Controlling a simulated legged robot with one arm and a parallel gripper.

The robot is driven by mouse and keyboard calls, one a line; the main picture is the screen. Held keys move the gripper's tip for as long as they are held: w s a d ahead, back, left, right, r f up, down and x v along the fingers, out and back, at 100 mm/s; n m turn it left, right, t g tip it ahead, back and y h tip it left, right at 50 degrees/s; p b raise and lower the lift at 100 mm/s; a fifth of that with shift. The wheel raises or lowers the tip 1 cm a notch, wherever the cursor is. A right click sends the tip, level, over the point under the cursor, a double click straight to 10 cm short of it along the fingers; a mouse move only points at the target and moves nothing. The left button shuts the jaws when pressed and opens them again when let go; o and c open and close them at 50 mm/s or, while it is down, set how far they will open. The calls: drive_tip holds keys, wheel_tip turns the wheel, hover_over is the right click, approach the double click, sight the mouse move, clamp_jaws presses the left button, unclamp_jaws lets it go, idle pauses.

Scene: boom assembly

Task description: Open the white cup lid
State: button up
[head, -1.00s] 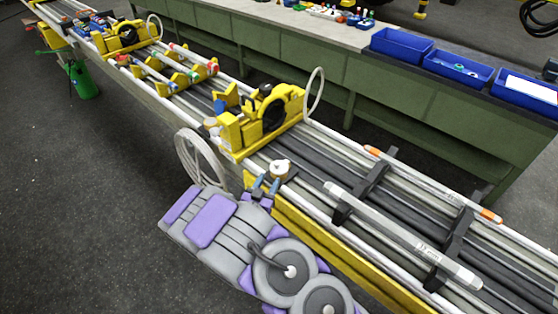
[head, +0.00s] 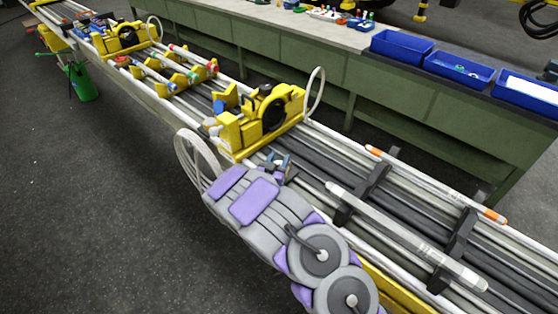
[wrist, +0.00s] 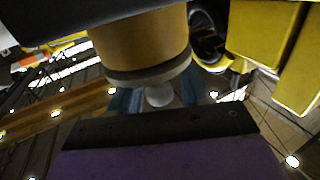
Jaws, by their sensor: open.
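The white cup lid (wrist: 150,75) shows in the wrist view as a pale grey-white disc with a round knob (wrist: 159,95). It sits against the end of a tan cylindrical cup (wrist: 147,42). My gripper (wrist: 155,97) has its blue fingers apart, one on each side of the knob. I cannot tell whether they touch it. In the head view my gripper (head: 278,160) is over the rail bed, just in front of the yellow clamp unit. I cannot make out the lid and cup there.
The yellow clamp unit (head: 262,117) stands close behind my gripper. A white and orange tube (head: 435,185) and a pale tube (head: 400,235) lie on black supports to the right. A green bench with blue bins (head: 458,69) runs along the back.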

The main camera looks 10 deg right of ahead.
drive_tip(key=shift+a, duration=0.2)
drive_tip(key=shift+c, duration=0.5)
drive_tip(key=shift+d, duration=0.2)
drive_tip(key=c, duration=0.4)
clamp_jaws()
